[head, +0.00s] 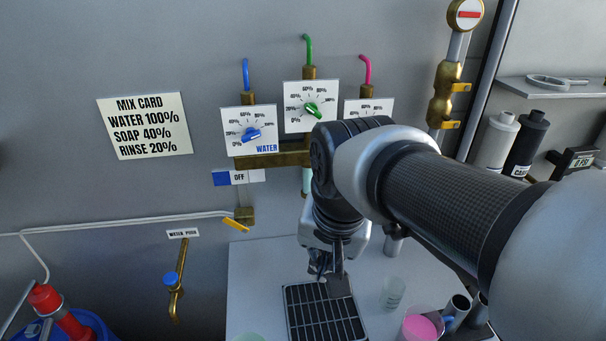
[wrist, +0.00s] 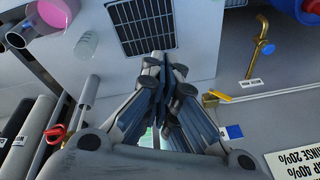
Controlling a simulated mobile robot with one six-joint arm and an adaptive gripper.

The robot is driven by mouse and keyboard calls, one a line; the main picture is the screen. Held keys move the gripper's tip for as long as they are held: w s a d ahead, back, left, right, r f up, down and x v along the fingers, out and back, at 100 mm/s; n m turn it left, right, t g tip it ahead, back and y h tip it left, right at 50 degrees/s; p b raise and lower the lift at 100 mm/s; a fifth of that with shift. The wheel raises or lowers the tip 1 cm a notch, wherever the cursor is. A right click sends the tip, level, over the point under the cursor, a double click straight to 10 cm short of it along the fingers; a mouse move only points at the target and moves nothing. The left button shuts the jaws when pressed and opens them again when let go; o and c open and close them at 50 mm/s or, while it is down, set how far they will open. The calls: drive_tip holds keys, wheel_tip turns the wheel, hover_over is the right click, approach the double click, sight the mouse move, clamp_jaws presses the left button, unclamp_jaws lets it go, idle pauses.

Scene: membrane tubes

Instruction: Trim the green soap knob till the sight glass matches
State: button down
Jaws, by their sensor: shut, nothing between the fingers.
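The green knob (head: 312,110) sits on a white percentage dial plate (head: 293,119) on the wall, below a green hose (head: 308,47). I cannot read its exact setting. A pale, clear tube (head: 306,181) shows below the brass manifold, partly hidden by my arm; I cannot tell whether it is the sight glass or what its level is. My gripper (head: 329,274) is below the dials, pointing down above the white counter, apart from the knob. In the wrist view my gripper (wrist: 161,57) has its fingertips together with nothing between them.
The mix card (head: 144,125) reads water 100%, soap 40%, rinse 20%. A blue water knob (head: 252,134) is left of the green one; the right dial (head: 369,107) is partly hidden by my arm. A black grate (head: 324,312), clear cup (head: 393,293) and pink-filled cup (head: 420,328) are below.

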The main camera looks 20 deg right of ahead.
drive_tip(key=w+d+r+m+g+p, duration=0.1)
drive_tip(key=w+d+r+m+p, duration=0.2)
drive_tip(key=w+m+p, duration=0.3)
drive_tip(key=w+d+r+m+g+p, duration=0.2)
drive_tip(key=w+d+m+p, duration=0.3)
drive_tip(key=w, duration=0.5)
drive_tip(key=r+m+p, duration=0.1)
drive_tip(key=m+p, duration=0.1)
drive_tip(key=p, duration=0.1)
drive_tip(key=shift+d+r, duration=0.3)
drive_tip(key=shift+r, duration=0.1)
drive_tip(key=shift+w, duration=0.1)
wheel_tip(320, 180, down, 14)
drive_tip(key=shift+b, duration=0.65)
